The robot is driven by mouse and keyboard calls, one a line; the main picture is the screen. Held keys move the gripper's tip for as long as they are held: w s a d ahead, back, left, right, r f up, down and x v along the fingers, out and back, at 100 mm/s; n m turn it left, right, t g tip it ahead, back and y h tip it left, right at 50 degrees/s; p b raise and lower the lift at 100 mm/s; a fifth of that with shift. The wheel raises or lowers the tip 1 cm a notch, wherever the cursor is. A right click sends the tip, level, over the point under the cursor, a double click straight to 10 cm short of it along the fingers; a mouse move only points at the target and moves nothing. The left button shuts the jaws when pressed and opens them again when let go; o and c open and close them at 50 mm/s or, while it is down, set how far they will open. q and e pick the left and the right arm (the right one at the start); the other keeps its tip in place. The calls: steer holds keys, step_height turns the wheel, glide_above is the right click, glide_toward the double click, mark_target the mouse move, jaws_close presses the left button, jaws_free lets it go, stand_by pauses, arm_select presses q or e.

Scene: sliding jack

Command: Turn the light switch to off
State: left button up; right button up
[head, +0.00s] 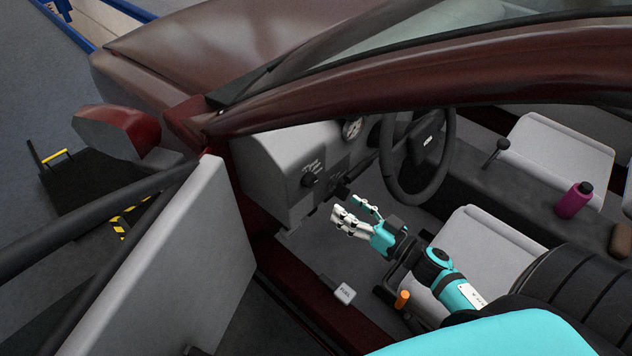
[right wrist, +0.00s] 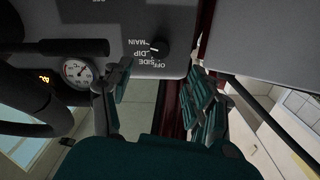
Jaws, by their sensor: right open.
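The light switch is a round black knob (right wrist: 160,48) on the grey dashboard panel. Upside-down lettering MAIN, DIP, SIDE and OFF curves beside it in the right wrist view. A small white mark on the knob points left, towards MAIN and DIP. The switch also shows in the head view (head: 309,180), left of the steering wheel. My right gripper (head: 349,208) is open and empty, apart from the panel, to the lower right of the knob in the head view. In the right wrist view its spread fingers (right wrist: 163,82) lie below the knob. My left gripper is not in view.
The steering wheel (head: 420,150) stands right of the switch, with another black control (head: 342,188) and a stalk between. The open car door (head: 195,270) is at the left. The seat (head: 480,250), an orange-tipped lever (head: 402,299) and a pink bottle (head: 574,200) lie to the right.

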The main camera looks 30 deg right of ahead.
mark_target(313, 183)
steer(key=x, duration=1.1)
steer(key=shift+p, duration=0.35)
steer(key=c, duration=1.1)
steer(key=shift+c, duration=0.2)
